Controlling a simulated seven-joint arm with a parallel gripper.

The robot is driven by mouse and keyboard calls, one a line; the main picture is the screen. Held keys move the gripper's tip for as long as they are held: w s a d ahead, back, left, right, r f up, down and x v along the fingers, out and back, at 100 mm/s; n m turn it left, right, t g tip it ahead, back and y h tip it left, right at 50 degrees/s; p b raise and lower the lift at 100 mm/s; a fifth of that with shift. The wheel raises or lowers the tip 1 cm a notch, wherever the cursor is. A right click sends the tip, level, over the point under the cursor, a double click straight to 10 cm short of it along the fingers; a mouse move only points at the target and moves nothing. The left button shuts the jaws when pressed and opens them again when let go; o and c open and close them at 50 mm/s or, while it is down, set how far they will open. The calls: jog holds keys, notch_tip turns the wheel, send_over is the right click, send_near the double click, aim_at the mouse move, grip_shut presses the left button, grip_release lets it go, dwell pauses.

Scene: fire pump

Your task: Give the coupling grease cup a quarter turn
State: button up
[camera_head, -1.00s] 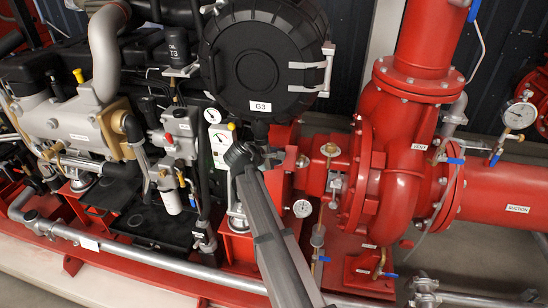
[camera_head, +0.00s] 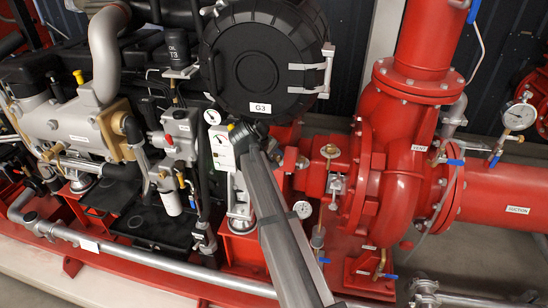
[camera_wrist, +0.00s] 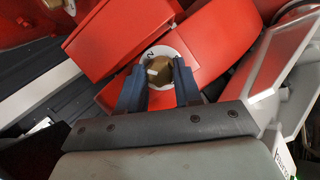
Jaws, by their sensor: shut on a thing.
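The grease cup (camera_wrist: 160,72) shows in the wrist view as a brass knob with a pale mark on its face. It sits in a white ring with a black character on a red housing (camera_wrist: 205,45). My gripper (camera_wrist: 158,67) has its two dark fingers on either side of the cup and is shut on it. In the head view the end of my arm (camera_head: 243,133) is beside the white panel under the black round cover. I cannot make out the fingertips or the held cup there.
The black round cover (camera_head: 262,70) marked G3 is just above my arm's end. The red pump casing (camera_head: 405,160) and another brass-topped fitting (camera_head: 330,151) stand to the right. The engine (camera_head: 85,120) fills the left. Room around the arm is tight.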

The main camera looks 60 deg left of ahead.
jog(key=shift+m, duration=0.6)
jog(key=o, duration=1)
jog(key=shift+o, duration=0.2)
jog(key=s+d+r, duration=0.2)
jog(key=s, duration=0.5)
jog(key=s+d+r, duration=0.2)
jog(key=s, duration=0.5)
jog(key=shift+s+d, duration=0.15)
jog(key=shift+d, duration=0.2)
